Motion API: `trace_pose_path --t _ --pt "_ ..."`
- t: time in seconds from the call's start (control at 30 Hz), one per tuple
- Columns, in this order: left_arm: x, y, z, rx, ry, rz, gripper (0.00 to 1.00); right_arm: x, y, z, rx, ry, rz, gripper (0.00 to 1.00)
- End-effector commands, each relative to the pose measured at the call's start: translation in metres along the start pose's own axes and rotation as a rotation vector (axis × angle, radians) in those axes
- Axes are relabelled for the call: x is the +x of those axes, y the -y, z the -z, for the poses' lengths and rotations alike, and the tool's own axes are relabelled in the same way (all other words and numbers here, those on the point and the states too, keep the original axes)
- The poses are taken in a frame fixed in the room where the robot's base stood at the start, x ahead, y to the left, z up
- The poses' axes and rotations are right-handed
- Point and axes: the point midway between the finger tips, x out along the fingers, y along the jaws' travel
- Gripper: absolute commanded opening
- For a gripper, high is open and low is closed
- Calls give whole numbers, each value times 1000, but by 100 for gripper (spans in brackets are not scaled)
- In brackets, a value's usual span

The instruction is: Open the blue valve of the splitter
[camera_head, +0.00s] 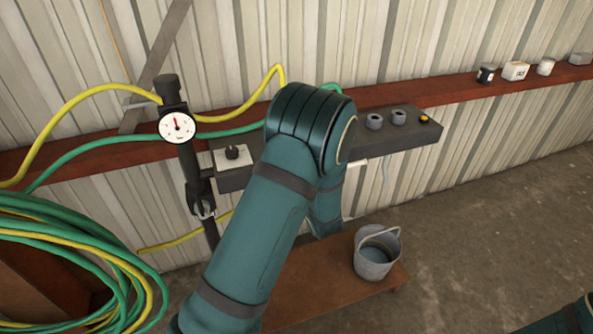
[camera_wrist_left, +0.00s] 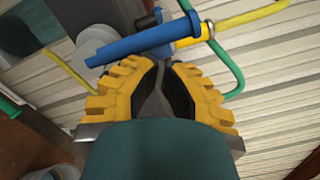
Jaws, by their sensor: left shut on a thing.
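In the left wrist view the blue valve handle (camera_wrist_left: 143,41) is a long blue bar slanting across the top, up to the right. My left gripper (camera_wrist_left: 165,66), with yellow ribbed fingers and black pads, is shut at the bar's near side. The fingertips meet the bar near its middle; the exact contact is partly hidden. Yellow and green hoses come off beyond the handle, at the splitter end. In the head view my arm covers the valve, the splitter and my left gripper. My right gripper is out of view.
A pressure gauge (camera_head: 177,126) sits on a dark post left of my arm. A grey box (camera_head: 364,139) with knobs stands along the red beam (camera_head: 462,92). A metal bucket (camera_head: 372,265) stands on a wooden bench (camera_head: 335,296). Coiled hoses (camera_head: 75,255) fill the lower left.

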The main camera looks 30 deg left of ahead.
Motion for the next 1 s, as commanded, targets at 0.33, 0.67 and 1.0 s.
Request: trace_pose_path --t 0.33,0.67,1.0 --pt "1 -1 -7 3 6 -1 0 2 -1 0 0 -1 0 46" --pt "2 -1 -9 4 11 -2 0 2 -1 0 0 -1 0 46" --pt "-2 5 4 1 11 -1 0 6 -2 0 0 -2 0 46"
